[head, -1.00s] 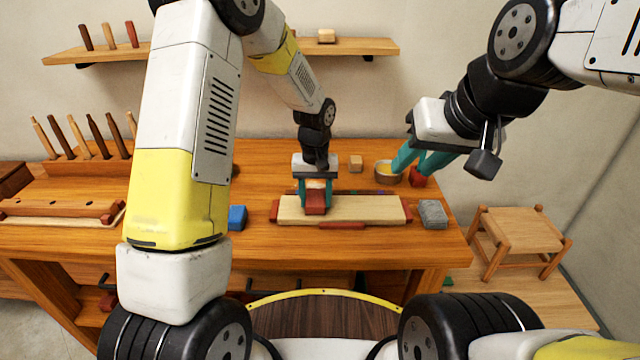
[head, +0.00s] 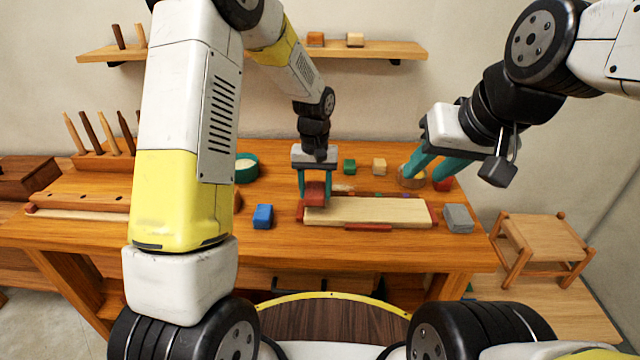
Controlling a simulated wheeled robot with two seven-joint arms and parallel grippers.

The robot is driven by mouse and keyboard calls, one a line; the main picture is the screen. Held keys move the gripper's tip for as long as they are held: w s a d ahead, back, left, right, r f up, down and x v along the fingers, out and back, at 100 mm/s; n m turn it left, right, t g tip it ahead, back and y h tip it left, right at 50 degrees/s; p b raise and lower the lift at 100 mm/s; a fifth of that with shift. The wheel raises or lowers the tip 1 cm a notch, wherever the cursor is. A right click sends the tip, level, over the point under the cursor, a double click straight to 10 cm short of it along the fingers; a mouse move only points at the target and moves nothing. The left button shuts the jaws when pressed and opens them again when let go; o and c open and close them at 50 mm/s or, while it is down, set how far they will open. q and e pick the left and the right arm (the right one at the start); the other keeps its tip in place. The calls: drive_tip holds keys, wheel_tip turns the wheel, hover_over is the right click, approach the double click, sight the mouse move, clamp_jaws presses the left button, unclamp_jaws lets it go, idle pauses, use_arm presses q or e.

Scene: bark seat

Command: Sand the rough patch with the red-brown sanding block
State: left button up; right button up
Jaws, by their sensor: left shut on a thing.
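The red-brown sanding block (head: 315,195) is between the teal fingers of my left gripper (head: 315,192), which is shut on it. The block is at the left end of the pale wooden board (head: 375,211) on the workbench. I cannot tell whether it touches the board. I cannot make out a distinct rough patch on the visible wood. My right gripper (head: 424,180) is open, its teal fingers apart above the back right of the bench, near a small bowl (head: 411,184) and a red object (head: 443,183).
A blue block (head: 263,216) lies left of the board and a grey block (head: 458,218) right of it. Red-brown pieces border the board, including a front strip (head: 368,227). Green (head: 349,166) and tan (head: 379,166) blocks stand behind. The bench front is clear.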

use_arm(q)
drive_tip(key=shift+a+r, duration=0.1)
drive_tip(key=shift+r, duration=2.65)
drive_tip(key=shift+s, duration=0.1)
